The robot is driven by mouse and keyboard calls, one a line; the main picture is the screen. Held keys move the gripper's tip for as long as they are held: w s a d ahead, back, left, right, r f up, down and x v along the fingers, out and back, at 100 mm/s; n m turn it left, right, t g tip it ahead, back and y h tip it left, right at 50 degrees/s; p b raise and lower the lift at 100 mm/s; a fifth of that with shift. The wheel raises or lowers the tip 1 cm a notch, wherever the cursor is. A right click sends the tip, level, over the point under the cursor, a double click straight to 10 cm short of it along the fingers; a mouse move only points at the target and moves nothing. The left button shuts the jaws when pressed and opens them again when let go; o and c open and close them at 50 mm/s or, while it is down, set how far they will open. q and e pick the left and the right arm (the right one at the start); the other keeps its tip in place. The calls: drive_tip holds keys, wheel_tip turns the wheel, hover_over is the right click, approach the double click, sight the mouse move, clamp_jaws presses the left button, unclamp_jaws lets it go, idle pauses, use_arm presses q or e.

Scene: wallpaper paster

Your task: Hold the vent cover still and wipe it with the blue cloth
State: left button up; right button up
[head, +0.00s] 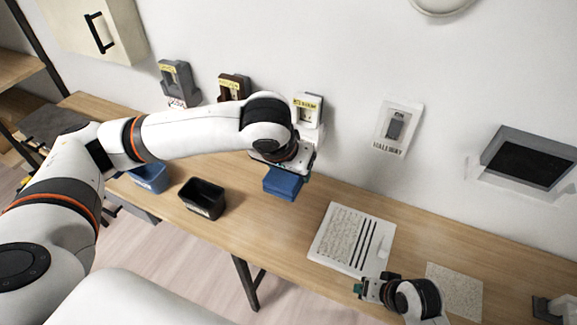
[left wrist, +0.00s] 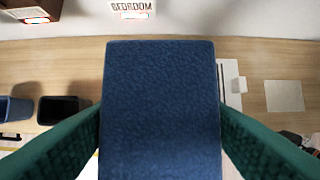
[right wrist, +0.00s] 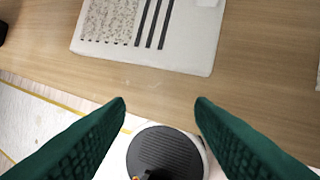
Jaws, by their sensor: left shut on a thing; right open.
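The vent cover (head: 340,245) lies flat on the wooden table, a white plate with dark slots and a speckled brownish patch on its left part. It also shows at the top of the right wrist view (right wrist: 190,50). My left gripper (head: 285,168) is shut on the blue cloth (head: 283,185), a thick blue block that fills the middle of the left wrist view (left wrist: 160,105). It holds the cloth above the table, left of and apart from the vent cover. My right gripper (right wrist: 161,108) is open and empty near the table's front edge, just off the cover's near side.
A blue bin (head: 150,178) and a black bin (head: 203,197) stand at the left. A speckled square sheet (head: 456,289) lies right of the cover. The wall carries a HALLWAY switch (head: 396,127), several labelled units and a dark-faced box (head: 530,160). Table between black bin and cover is clear.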

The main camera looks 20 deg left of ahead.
use_arm(q)
drive_tip(key=shift+r+p, duration=0.6)
drive_tip(key=shift+r, duration=0.15)
use_arm(e)
drive_tip(key=w+a+r+g, duration=0.1)
drive_tip(key=w+a+r, duration=0.3)
drive_tip(key=w+r, duration=0.15)
use_arm(q)
drive_tip(key=shift+r+p, duration=0.55)
drive_tip(key=shift+f, duration=0.1)
use_arm(e)
drive_tip(key=m+h, duration=0.2)
drive_tip(key=h, duration=0.2)
approach(387, 243)
drive_tip(key=f+b, duration=0.3)
drive_tip(key=b, duration=0.1)
drive_tip(key=w+f+b, duration=0.1)
drive_tip(key=f+b, duration=0.2)
drive_tip(key=b, duration=0.2)
drive_tip(key=f+b, duration=0.4)
drive_tip(key=b, duration=0.1)
drive_tip(key=shift+w+d+f, duration=0.1)
drive_tip(key=shift+w, duration=0.25)
use_arm(q)
wheel_tip(387, 243, down, 14)
drive_tip(key=shift+f, duration=0.15)
use_arm(e)
clamp_jaws()
